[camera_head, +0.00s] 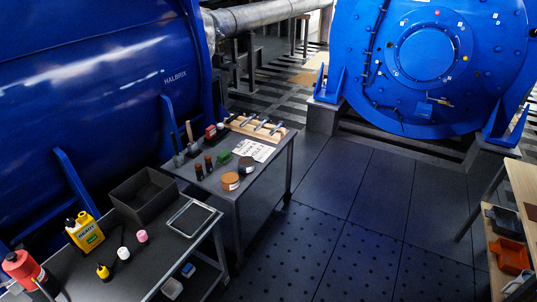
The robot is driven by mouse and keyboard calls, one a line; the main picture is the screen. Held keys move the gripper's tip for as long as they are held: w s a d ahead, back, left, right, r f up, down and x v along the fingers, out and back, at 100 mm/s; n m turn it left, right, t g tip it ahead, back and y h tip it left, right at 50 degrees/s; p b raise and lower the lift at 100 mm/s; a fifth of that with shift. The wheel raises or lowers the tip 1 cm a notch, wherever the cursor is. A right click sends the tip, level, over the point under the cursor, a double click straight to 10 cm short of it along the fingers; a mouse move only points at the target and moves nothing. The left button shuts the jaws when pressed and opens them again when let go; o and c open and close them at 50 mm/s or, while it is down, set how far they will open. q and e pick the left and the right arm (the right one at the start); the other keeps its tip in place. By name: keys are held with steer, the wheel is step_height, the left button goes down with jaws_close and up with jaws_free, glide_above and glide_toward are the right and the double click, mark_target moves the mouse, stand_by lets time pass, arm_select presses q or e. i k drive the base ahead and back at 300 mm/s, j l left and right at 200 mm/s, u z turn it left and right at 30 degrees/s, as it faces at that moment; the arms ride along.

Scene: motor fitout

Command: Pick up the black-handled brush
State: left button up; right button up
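Two upright tools stand at the back left corner of the grey workbench (215,190). One has a pale wooden handle (188,131). Beside it, to the left, is a slimmer dark-handled one, which looks like the black-handled brush (176,145). It is small and dark, so its bristles cannot be made out. Neither of my grippers is in view.
The bench also holds dark bottles (203,168), a green block (227,157), round tins (231,181), a white sheet (251,150) and a wooden rack (257,127). A lower cart carries a black bin (144,191) and a yellow bottle (84,231). Open floor (330,240) lies right.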

mark_target(172, 135)
steer(key=i+l+u, duration=0.1)
steer(key=u, duration=0.35)
steer(key=i+l+u, duration=0.1)
steer(key=l+u, duration=0.2)
steer(key=u, duration=0.15)
steer(key=l+u, duration=0.2)
steer(key=u, duration=0.2)
steer(key=l+u, duration=0.25)
steer(key=l, duration=0.65)
steer(key=l+u, duration=0.2)
steer(key=l, duration=0.75)
steer(key=l+u, duration=0.25)
steer(key=l, duration=0.65)
steer(key=k+l, duration=0.1)
steer(key=l, duration=1.05)
steer(key=k, duration=0.05)
